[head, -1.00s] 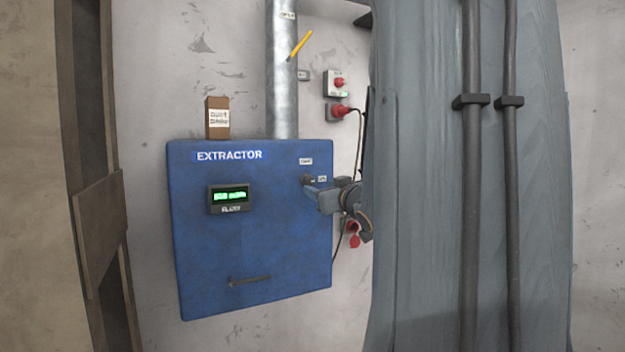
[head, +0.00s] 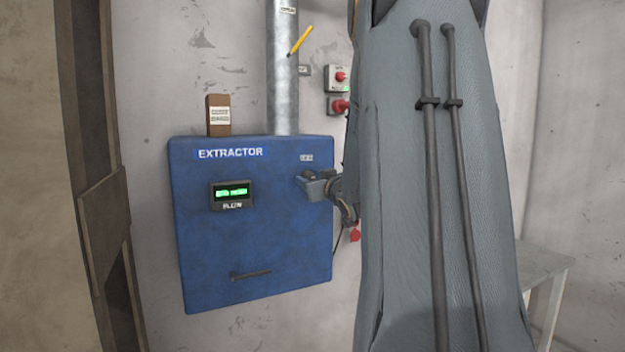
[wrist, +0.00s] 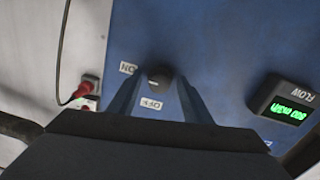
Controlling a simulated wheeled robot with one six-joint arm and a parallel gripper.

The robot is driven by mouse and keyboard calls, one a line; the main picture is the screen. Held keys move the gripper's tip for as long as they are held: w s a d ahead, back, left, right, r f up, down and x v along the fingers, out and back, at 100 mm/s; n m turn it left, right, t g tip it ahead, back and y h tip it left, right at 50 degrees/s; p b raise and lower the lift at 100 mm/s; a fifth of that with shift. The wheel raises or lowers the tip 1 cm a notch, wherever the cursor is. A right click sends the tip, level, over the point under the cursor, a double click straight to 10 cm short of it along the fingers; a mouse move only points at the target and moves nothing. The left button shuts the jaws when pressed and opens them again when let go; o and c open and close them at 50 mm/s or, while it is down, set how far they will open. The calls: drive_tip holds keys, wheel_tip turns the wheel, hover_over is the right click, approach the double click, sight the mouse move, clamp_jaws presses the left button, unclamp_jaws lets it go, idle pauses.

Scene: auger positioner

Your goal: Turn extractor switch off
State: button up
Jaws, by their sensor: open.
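The blue extractor box (head: 205,255) hangs on the wall, with a lit green flow display (head: 231,192). In the wrist view its dark round switch knob (wrist: 160,77) sits between an ON label (wrist: 128,68) and an OFF label (wrist: 151,104). A pale mark shows on the knob's lower left side; its exact setting is hard to tell. My gripper (wrist: 158,92) is open, with one finger on each side of the knob; contact cannot be told. In the head view my gripper (head: 312,184) is at the box's right side and largely hides the knob.
A metal pipe (head: 283,90) with a yellow pencil-like item (head: 300,41) rises above the box. A brown block (head: 218,115) stands on top. Red plugs and switches (head: 340,104) are on the wall to the right. A table (head: 545,268) stands at far right.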

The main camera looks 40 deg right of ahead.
drive_tip(key=c, duration=1)
drive_tip(key=shift+n+b, duration=0.3)
drive_tip(key=shift+b, duration=0.1)
drive_tip(key=n+b, duration=0.2)
drive_tip(key=b, duration=0.1)
drive_tip(key=shift+f+n, duration=0.1)
drive_tip(key=shift+n, duration=0.3)
drive_tip(key=n+b, duration=0.5)
drive_tip(key=b, duration=0.1)
drive_tip(key=shift+d, duration=0.1)
drive_tip(key=n+b, duration=0.9)
drive_tip(key=shift+s+r+n, duration=0.1)
drive_tip(key=shift+r+n, duration=0.2)
drive_tip(key=shift+n, duration=0.1)
drive_tip(key=shift+r+n+t+b, duration=0.1)
drive_tip(key=shift+n+t+b, duration=0.2)
